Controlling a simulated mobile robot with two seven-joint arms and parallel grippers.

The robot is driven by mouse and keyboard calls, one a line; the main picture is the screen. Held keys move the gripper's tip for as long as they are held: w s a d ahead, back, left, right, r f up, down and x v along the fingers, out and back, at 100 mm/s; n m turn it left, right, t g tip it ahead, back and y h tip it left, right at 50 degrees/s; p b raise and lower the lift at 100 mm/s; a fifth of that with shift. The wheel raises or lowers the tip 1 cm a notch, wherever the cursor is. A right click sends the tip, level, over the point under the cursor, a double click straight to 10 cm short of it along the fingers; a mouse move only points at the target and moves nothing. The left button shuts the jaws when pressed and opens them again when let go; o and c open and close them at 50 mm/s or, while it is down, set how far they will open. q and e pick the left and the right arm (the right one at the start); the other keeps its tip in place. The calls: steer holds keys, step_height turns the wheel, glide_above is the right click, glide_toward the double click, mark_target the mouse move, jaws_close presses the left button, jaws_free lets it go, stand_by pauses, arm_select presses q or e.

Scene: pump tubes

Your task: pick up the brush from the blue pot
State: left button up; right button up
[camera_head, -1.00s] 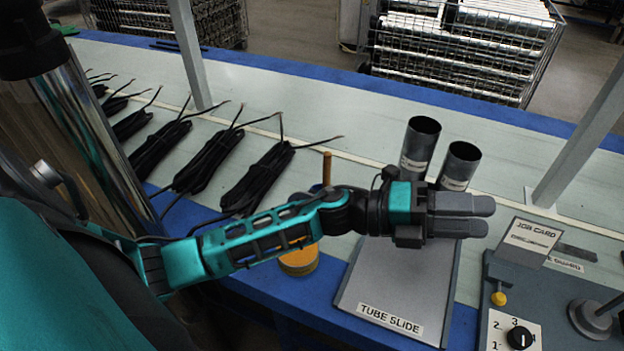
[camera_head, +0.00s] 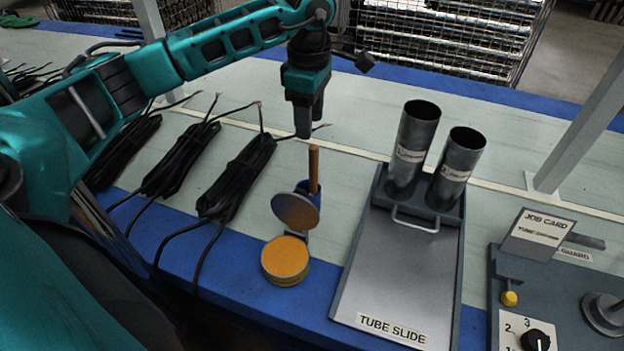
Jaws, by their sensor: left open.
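The brush shows as an upright wooden handle (camera_head: 314,168) standing in a small blue pot (camera_head: 313,190). The pot is partly hidden behind a round grey lid. My left gripper (camera_head: 305,128) points downward, just above and slightly left of the top of the handle. It is open, though its fingers look close together from this side, and it holds nothing. My right gripper is not in view.
A round tin of orange paste (camera_head: 285,262) with its grey lid (camera_head: 296,211) tilted up stands in front of the pot. The tube slide (camera_head: 400,275) with two metal tubes is to the right. Black cable bundles (camera_head: 238,178) lie to the left. A control box (camera_head: 560,270) is at far right.

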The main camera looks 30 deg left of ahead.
mark_target(311, 147)
arm_select(q)
step_height(311, 147, down, 10)
steer(key=shift+w+d+f+b, duration=0.1)
steer(key=shift+d+b, duration=0.05)
steer(key=shift+b, duration=0.35)
jaws_close()
stand_by(0.3)
